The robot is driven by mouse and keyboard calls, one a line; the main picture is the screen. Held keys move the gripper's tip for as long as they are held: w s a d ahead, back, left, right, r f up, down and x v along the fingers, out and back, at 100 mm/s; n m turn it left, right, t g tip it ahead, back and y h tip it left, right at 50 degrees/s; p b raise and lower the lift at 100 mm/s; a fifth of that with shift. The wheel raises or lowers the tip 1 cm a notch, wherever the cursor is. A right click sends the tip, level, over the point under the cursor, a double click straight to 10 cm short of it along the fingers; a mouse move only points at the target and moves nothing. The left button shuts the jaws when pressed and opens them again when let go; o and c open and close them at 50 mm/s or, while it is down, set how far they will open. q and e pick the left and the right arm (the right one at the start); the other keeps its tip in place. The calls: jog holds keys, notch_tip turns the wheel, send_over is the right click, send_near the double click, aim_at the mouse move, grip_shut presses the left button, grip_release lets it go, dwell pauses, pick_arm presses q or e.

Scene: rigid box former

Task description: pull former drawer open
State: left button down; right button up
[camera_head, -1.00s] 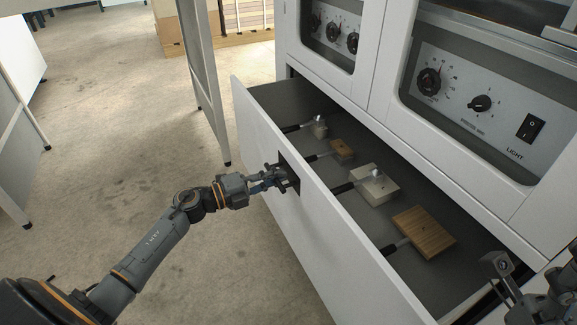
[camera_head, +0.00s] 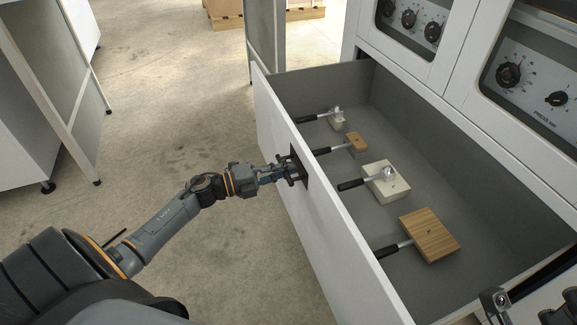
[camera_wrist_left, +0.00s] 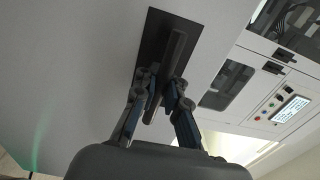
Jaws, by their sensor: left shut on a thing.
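The former drawer (camera_head: 318,232) stands well out of the white machine, its pale front panel facing left. Its dark recessed handle (camera_wrist_left: 174,58) is a bar set in a black slot in the front panel. My left gripper (camera_head: 293,171) is at that slot. In the left wrist view its fingers (camera_wrist_left: 160,95) are closed around the bar. My right gripper (camera_head: 494,299) shows only partly at the lower right edge, and its fingers cannot be made out.
Several long-handled blocks lie in the drawer, among them a wooden block (camera_head: 430,235) and a cream block (camera_head: 386,183). The control panel (camera_head: 535,82) is above right. A table leg panel (camera_head: 265,40) stands beyond the drawer's far end. Open floor (camera_head: 190,110) lies left of the drawer.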

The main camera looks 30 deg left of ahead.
pick_arm(q)
jog(key=shift+s+a, duration=0.15)
jog(key=c, duration=1.4)
grip_release()
jog(key=v, duration=1.2)
